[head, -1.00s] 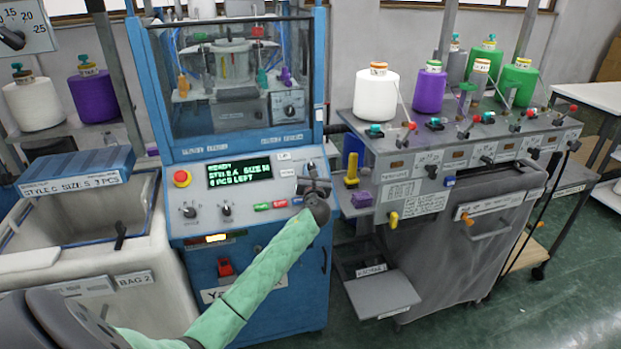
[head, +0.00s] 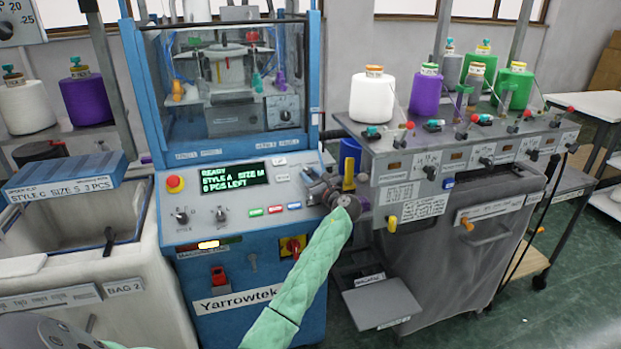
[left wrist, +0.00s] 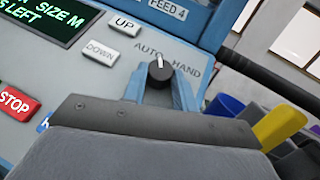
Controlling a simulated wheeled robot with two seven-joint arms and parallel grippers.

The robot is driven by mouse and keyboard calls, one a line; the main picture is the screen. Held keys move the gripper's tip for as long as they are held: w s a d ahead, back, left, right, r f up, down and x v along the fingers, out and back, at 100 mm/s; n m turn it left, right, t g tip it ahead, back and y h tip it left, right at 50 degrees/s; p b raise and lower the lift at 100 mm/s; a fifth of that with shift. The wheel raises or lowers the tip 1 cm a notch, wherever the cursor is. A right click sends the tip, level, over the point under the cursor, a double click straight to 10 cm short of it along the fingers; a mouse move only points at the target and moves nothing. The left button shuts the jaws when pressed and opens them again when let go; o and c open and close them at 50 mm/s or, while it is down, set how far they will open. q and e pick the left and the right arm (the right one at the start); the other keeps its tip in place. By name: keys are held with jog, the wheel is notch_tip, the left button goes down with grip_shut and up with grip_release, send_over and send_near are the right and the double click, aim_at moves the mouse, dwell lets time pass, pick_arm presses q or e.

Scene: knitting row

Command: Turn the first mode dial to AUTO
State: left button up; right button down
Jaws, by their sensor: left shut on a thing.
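The mode dial (left wrist: 159,74) is a small dark round knob on the light-blue panel, with AUTO printed to its upper left and HAND to its right. Its white mark points up in the left wrist view, towards the end of the word AUTO. My left gripper (left wrist: 160,86) is shut on this dial, one finger on each side. In the head view my left gripper (head: 318,184) is at the right edge of the panel and hides the dial.
UP and DOWN buttons (left wrist: 101,50) and a red STOP button (left wrist: 17,104) are near the dial. A green-lit display (head: 235,178) reads READY, STYLE A, SIZE M. A yellow handle (head: 349,172) and blue container stand close right of the gripper.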

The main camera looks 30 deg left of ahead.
dwell(0.3)
pick_arm(q)
jog(key=o, duration=1)
jog(key=shift+d+f, duration=0.1)
jog(key=shift+d, duration=0.15)
jog(key=b+v, duration=0.2)
jog(key=v, duration=0.5)
jog(key=shift+s, duration=0.15)
pick_arm(e)
notch_tip(320, 180, up, 9)
jog(key=s, duration=0.1)
pick_arm(q)
jog(key=shift+d, duration=0.1)
pick_arm(e)
jog(key=shift+r, duration=0.1)
